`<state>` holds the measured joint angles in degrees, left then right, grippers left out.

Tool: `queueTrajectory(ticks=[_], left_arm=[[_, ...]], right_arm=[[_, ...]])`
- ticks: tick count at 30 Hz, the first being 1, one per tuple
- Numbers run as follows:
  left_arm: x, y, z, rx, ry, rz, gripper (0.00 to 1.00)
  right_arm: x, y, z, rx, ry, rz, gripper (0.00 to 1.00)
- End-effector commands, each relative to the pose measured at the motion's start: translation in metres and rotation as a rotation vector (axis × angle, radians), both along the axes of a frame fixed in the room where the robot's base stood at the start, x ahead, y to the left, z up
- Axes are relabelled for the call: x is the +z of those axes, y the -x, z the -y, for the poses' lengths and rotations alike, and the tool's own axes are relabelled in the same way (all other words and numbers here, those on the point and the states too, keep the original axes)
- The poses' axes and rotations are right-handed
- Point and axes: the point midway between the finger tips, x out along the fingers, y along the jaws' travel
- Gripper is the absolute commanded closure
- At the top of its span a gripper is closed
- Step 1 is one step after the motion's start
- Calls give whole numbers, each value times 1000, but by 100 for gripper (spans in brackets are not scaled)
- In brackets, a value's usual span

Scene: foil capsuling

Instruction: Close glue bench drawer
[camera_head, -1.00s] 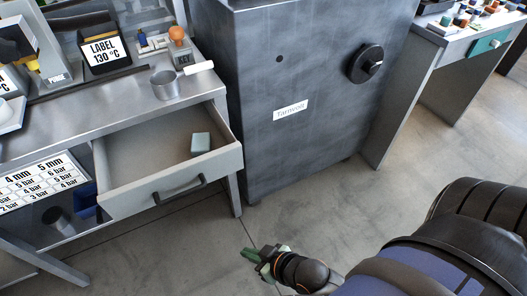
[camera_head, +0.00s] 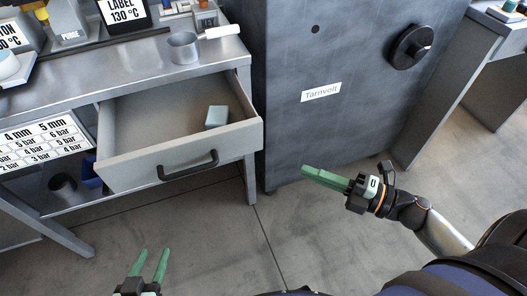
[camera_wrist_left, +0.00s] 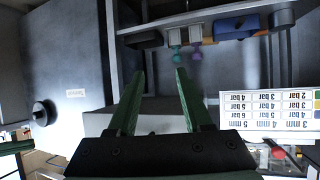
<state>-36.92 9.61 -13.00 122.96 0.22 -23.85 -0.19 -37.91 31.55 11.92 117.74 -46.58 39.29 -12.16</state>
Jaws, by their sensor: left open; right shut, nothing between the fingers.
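The glue bench drawer (camera_head: 222,150) is pulled out from under the metal bench (camera_head: 75,80) in the head view. Its front carries a dark bar handle (camera_head: 188,166). A pale teal block (camera_head: 217,117) lies inside the drawer at the right. My left gripper (camera_head: 152,262) is open and empty, low in front of the bench and apart from the drawer. In the left wrist view its green fingers (camera_wrist_left: 155,100) are spread. My right gripper (camera_head: 312,174) is shut and empty, right of the drawer, in front of the grey cabinet.
The grey cabinet (camera_head: 345,60) with a black knob (camera_head: 410,46) stands right of the drawer. A metal cup (camera_head: 184,48) and a white-handled item (camera_head: 222,31) sit on the bench top. A pressure chart (camera_head: 42,145) hangs at the left. The floor in front is clear.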

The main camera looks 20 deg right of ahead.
Motion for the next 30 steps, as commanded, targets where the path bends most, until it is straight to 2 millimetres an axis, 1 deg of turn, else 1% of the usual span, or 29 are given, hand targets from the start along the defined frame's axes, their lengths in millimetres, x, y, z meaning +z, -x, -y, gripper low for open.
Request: queueTrajectory(ticks=[2,5,8,14,18,22,23,26,30], left_arm=[[0,-1,0,0,0,6,50],[3,-2,0,0,0,15,50],[6,-4,0,-1,0,29,50],[9,-5,0,-2,0,41,50],[6,-3,0,-1,0,25,50],[-2,1,0,0,-1,-8,50],[-3,1,0,0,-2,-6,50],[2,-2,0,0,-1,21,50],[12,-7,0,-1,3,62,50]], right_arm=[[-1,2,-2,25,26,13,100],[0,-3,-8,32,31,17,100],[0,-13,-17,31,28,18,100],[1,-38,-42,28,26,18,100],[1,-56,-60,28,26,18,100],[1,-72,-75,27,26,18,100],[0,-77,-72,24,28,18,100],[0,-89,-72,25,27,17,100],[-1,-101,-72,25,25,14,100]])
